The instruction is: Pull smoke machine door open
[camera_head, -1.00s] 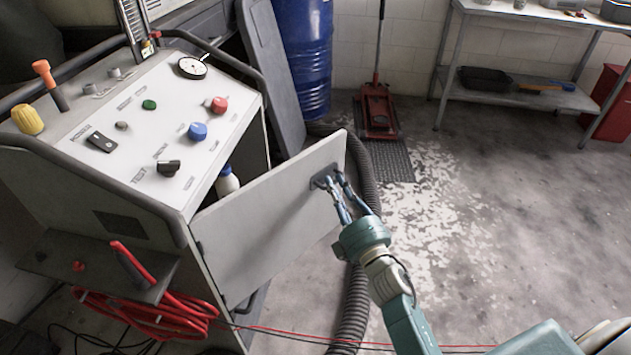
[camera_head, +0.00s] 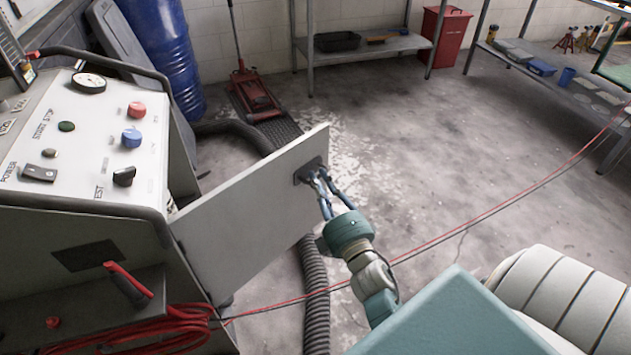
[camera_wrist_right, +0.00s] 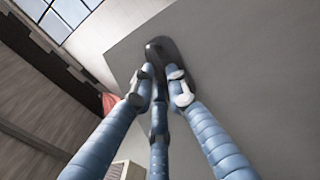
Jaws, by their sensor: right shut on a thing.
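The smoke machine (camera_head: 95,160) stands at the left in the head view, with knobs and a gauge on its sloped top panel. Its flat grey door (camera_head: 240,215) stands swung out from the machine's side, open at an angle. The dark handle (camera_head: 308,170) is near the door's outer upper edge; it also shows in the right wrist view (camera_wrist_right: 160,48). My right gripper (camera_head: 318,182) is at the handle, its blue fingers shut on it. In the right wrist view the fingertips (camera_wrist_right: 161,85) close around the handle. My left gripper is not in view.
A ribbed black hose (camera_head: 316,295) lies on the floor below the door. A red cable (camera_head: 470,222) runs across the floor. A blue barrel (camera_head: 166,60) and red floor jack (camera_head: 254,92) stand behind.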

